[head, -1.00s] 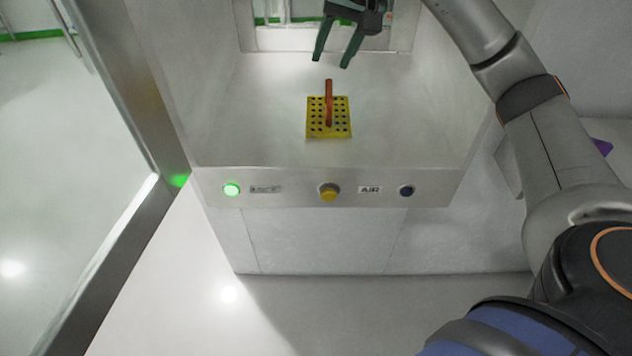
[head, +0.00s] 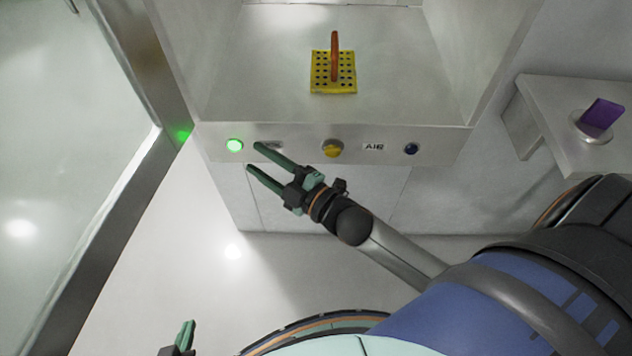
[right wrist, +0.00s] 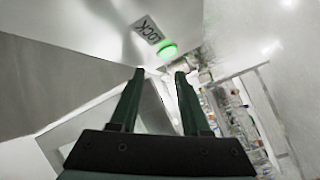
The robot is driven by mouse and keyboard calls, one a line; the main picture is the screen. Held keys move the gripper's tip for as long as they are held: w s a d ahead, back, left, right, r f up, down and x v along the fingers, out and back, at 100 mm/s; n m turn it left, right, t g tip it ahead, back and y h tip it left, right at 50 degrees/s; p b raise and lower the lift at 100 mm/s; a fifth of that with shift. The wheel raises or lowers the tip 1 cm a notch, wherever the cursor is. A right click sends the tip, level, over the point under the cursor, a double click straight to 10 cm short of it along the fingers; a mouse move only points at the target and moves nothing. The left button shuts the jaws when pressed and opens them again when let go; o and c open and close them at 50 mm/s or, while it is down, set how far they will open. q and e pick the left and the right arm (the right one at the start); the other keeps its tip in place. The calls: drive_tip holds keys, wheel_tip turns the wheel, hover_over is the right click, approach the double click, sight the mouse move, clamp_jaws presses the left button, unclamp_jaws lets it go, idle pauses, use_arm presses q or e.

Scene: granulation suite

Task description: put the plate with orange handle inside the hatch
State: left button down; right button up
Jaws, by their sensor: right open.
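The yellow perforated plate (head: 346,86) with its upright orange handle (head: 334,52) sits on the floor of the hatch (head: 255,80) in the head view. No gripper touches it. My right gripper (head: 255,158) is outside the hatch, in front of the left part of its front panel. It is open and empty; its parted fingers (right wrist: 155,72) also show in the right wrist view. My left gripper (head: 184,338) shows only partly at the bottom left of the head view, well away from the plate, and its opening is not clear.
The front panel carries a lit green button (head: 234,146), a yellow knob (head: 333,148) and a dark blue button (head: 411,149). A metal-framed glass door (head: 120,210) stands open at left. A purple object (head: 602,114) is on a shelf at right.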

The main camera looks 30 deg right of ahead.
drive_tip(key=s+d+f+m+g+h, duration=0.2)
drive_tip(key=s+f+m+g+h, duration=0.2)
drive_tip(key=s+f+m, duration=0.9)
drive_tip(key=s+f+g, duration=0.3)
drive_tip(key=f, duration=0.3)
drive_tip(key=shift+d+g, duration=0.15)
drive_tip(key=shift+g, duration=0.25)
drive_tip(key=shift+s, duration=0.1)
